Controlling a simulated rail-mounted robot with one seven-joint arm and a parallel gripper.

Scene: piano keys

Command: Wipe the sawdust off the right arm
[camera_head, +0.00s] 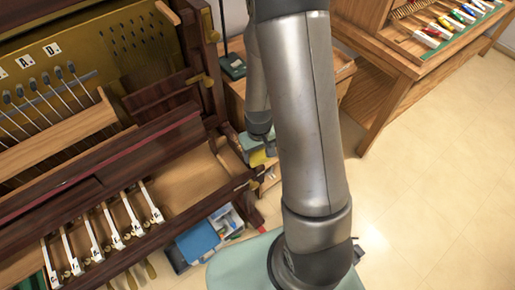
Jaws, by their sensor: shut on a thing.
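My gripper (257,147) is small in the view, just left of my large grey arm link, which hides part of the area. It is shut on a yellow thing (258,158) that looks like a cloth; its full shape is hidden. The gripper is over or close beside the right end of the opened piano. The piano's right arm (237,187) is the dark wooden piece at that end, just below and left of the gripper. I cannot tell if the yellow thing touches it. Sawdust is too small to make out.
White-topped keys (113,232) stand in the open keybed at lower left. A box with blue items (198,240) lies below the right arm. A wooden cabinet (233,92) stands behind. The tiled floor (440,160) at right is clear.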

